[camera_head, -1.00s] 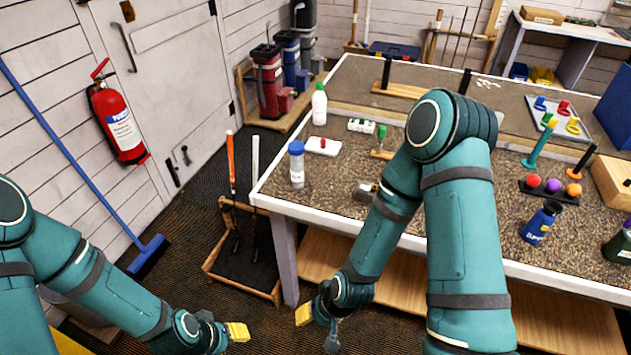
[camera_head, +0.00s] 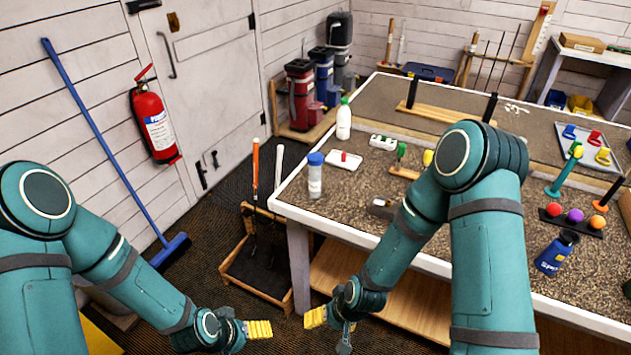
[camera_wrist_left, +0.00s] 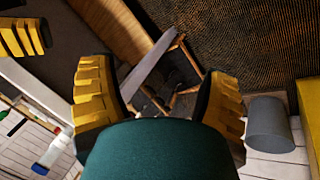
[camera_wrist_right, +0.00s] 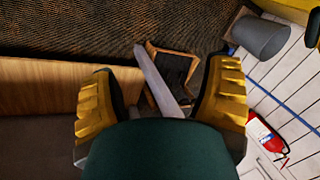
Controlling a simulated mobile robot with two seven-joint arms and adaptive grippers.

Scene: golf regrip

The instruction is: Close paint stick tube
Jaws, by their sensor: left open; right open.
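A pale upright tube with a blue top (camera_head: 315,175) stands near the left front corner of the workbench. It best fits the paint stick tube, but I cannot tell whether its top is fully seated. A small white tray (camera_head: 332,163) with a short red piece (camera_head: 344,156) on it lies just behind the tube. My left gripper (camera_head: 256,329) is open and empty, low in front of the bench. My right gripper (camera_head: 317,317) is open and empty, low by the bench's front edge. Both are well apart from the tube. Each wrist view shows spread yellow fingers with nothing between them.
The workbench (camera_head: 292,207) holds a white bottle with green cap (camera_head: 343,122), colored balls on a rack (camera_head: 574,216) and a blue container (camera_head: 552,257). A wooden club stand (camera_head: 230,262) stands left of the bench. A fire extinguisher (camera_head: 153,122) hangs on the wall.

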